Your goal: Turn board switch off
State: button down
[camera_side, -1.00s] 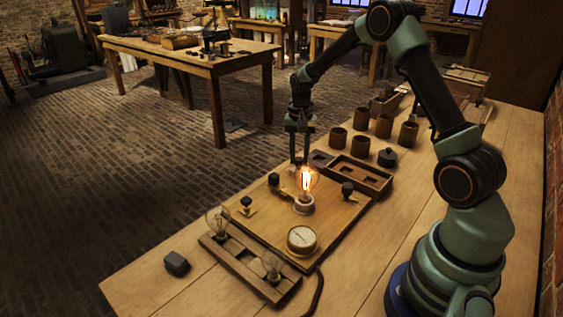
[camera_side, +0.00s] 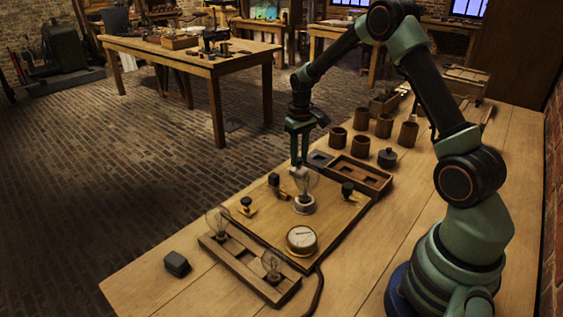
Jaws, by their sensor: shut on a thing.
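The wooden board (camera_side: 335,228) lies on the bench, with a clear glass bulb (camera_side: 306,184) upright in a white socket near its middle. The bulb is dark. My gripper (camera_side: 297,163) points down at the board's far edge, just behind the bulb, with its fingers close together. It is shut on what appears to be the board switch, which is mostly hidden by the fingers and the bulb. Black-knobbed fittings on brass (camera_side: 274,181) stand on the board, and a round dial (camera_side: 301,239) sits at its near end.
A wooden rack (camera_side: 236,262) with two clear bulbs lies in front of the board. A small dark block (camera_side: 177,263) is to its left. A compartment tray (camera_side: 361,173), several brown jars (camera_side: 384,126) and a dark lidded pot (camera_side: 387,157) stand beyond the board. The right bench is clear.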

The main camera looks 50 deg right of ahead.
aim_at(299, 159)
jog(key=shift+r+n, duration=0.15)
jog(key=shift+n, duration=0.15)
jog(key=c, duration=0.6)
grip_release()
notch_tip(299, 159, up, 12)
dwell(0.4)
jog(key=s+a+r+n+t, duration=0.1)
jog(key=s+a+r+t, duration=0.2)
jog(key=s+a+r, duration=0.6)
jog(key=s+a+f+n+t, duration=0.1)
jog(key=s+a+t, duration=0.1)
jog(key=s+a, duration=0.5)
jog(key=shift+s+a+f+t, duration=0.25)
jog(key=shift+f+t, duration=0.05)
jog(key=shift+f, duration=0.1)
